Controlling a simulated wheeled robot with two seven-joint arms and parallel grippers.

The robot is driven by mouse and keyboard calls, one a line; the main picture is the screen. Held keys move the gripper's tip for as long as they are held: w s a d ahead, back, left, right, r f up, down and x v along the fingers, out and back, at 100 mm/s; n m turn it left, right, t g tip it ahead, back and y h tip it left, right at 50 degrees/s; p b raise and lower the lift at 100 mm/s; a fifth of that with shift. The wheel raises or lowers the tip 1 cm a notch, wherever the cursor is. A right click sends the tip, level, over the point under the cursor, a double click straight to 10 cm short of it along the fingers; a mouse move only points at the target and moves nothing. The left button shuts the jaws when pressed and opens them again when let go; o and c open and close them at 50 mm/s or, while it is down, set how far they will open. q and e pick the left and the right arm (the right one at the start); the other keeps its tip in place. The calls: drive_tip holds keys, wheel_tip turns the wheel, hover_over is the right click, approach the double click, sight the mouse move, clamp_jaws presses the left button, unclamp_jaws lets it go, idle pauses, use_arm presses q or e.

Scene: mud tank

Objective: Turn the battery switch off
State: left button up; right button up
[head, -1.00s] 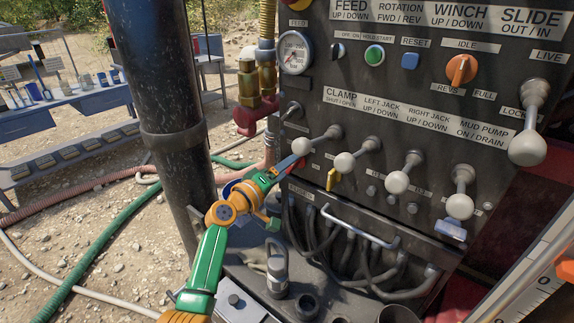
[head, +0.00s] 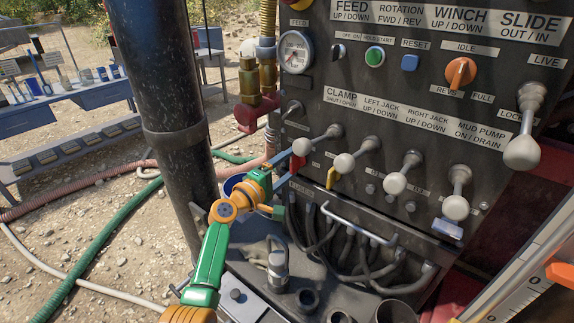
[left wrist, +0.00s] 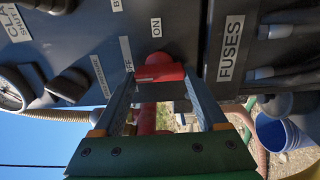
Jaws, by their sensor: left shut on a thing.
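The battery switch is a red handle (head: 298,162) low on the left of the dark control panel, just below the white clamp lever knob. In the left wrist view the red handle (left wrist: 160,72) sits between the two metal fingers of my left gripper (left wrist: 163,95). My right gripper is out of view.
The clamp lever (head: 322,137) hangs right above the switch. A yellow tag-like handle (head: 331,177) is close on the right. Thick cables (head: 350,250) loop below the panel. A dark post (head: 165,110) stands left of my gripper.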

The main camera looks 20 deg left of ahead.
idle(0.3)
use_arm(q)
drive_tip(key=o, duration=1.1)
drive_tip(key=shift+o, duration=1)
drive_tip(key=shift+w, duration=0.1)
drive_tip(key=shift+d, duration=0.15)
drive_tip(key=v, duration=0.7)
